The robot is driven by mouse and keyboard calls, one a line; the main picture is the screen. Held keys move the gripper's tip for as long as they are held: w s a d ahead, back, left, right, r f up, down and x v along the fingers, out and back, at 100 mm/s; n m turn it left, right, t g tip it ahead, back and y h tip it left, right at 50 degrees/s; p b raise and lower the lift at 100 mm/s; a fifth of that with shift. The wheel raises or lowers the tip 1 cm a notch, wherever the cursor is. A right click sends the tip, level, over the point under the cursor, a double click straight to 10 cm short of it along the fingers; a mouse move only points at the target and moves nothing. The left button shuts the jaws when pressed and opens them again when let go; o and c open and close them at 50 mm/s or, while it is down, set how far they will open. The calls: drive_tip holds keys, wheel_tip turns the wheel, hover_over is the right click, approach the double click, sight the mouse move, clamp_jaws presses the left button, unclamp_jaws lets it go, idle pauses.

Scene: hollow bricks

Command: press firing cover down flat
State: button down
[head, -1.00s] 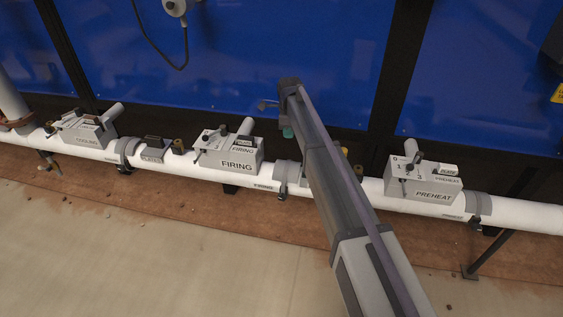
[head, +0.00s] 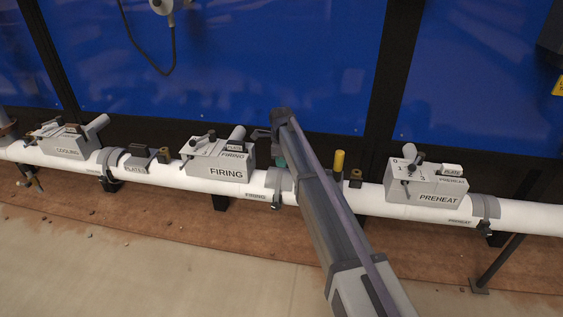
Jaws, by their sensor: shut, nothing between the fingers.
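The firing box (head: 223,170), grey and marked FIRING, sits on the white pipe left of centre in the head view. On its top are a pale plate with dark knobs (head: 205,143), a small PLATE tag (head: 236,147) and a smaller FIRING label (head: 233,155). I cannot tell for sure which part is the cover or whether it lies flat. My gripper (head: 259,134) is at the arm's far end, pointing left, shut and empty. In the picture it is just right of the box's top, with a small gap. Its true distance from the box is unclear.
A preheat box (head: 427,188) stands on the pipe (head: 385,205) to the right, a cooling box (head: 68,145) to the left. A yellow post (head: 339,161) rises right of my arm. Blue panels (head: 240,60) stand behind; a hose (head: 150,55) hangs upper left.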

sight(282, 173)
drive_tip(key=shift+f+b, duration=0.75)
drive_tip(key=shift+f, duration=0.75)
wheel_tip(282, 173, down, 2)
drive_tip(key=shift+f+b, duration=0.1)
drive_tip(key=shift+b, duration=1.05)
drive_tip(key=shift+s+r, duration=0.1)
drive_tip(key=shift+r, duration=0.15)
wheel_tip(282, 173, up, 14)
drive_tip(key=p, duration=1.4)
drive_tip(key=shift+p, duration=0.4)
